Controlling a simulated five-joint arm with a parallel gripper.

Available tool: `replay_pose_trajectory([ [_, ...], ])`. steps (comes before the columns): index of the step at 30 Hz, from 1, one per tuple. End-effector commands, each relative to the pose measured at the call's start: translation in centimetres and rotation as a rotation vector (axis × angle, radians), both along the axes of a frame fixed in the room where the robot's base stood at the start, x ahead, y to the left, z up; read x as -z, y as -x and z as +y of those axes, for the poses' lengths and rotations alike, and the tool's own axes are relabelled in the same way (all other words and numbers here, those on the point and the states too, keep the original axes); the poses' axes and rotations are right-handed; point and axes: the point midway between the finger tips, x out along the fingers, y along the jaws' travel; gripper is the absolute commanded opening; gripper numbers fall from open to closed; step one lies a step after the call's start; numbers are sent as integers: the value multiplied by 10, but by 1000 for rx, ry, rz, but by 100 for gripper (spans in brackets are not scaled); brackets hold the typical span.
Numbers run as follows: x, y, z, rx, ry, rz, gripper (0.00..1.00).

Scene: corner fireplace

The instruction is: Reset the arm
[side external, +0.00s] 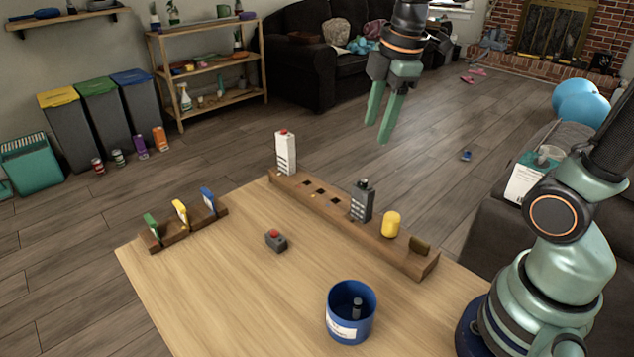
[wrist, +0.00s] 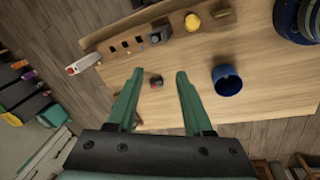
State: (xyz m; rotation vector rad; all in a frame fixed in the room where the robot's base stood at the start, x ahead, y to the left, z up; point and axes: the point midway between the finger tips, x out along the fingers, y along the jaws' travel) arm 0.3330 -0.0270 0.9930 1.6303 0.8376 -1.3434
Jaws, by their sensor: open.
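My gripper (side external: 387,117) hangs high above the far side of the wooden table (side external: 230,290), its two green fingers pointing down. The fingers are apart with nothing between them. In the wrist view my gripper (wrist: 155,75) is open too, with the table well below it. My arm's base stands at the table's right edge in the side view.
A blue cup (side external: 343,328) with a dark item inside, a small grey red-topped box (side external: 276,241) and a clip holder (side external: 187,230) stand on the table.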

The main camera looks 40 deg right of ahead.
Motion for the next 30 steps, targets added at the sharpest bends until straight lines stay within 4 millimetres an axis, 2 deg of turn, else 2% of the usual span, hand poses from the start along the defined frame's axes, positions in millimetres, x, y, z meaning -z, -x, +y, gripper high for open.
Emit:
replay_pose_trajectory([
  [9,3,32,18,652,-202,-185,51],
  [15,10,44,25,948,-341,-249,51],
  [21,13,48,27,1062,-400,-267,51],
  [30,13,48,27,1068,-402,-266,51],
])
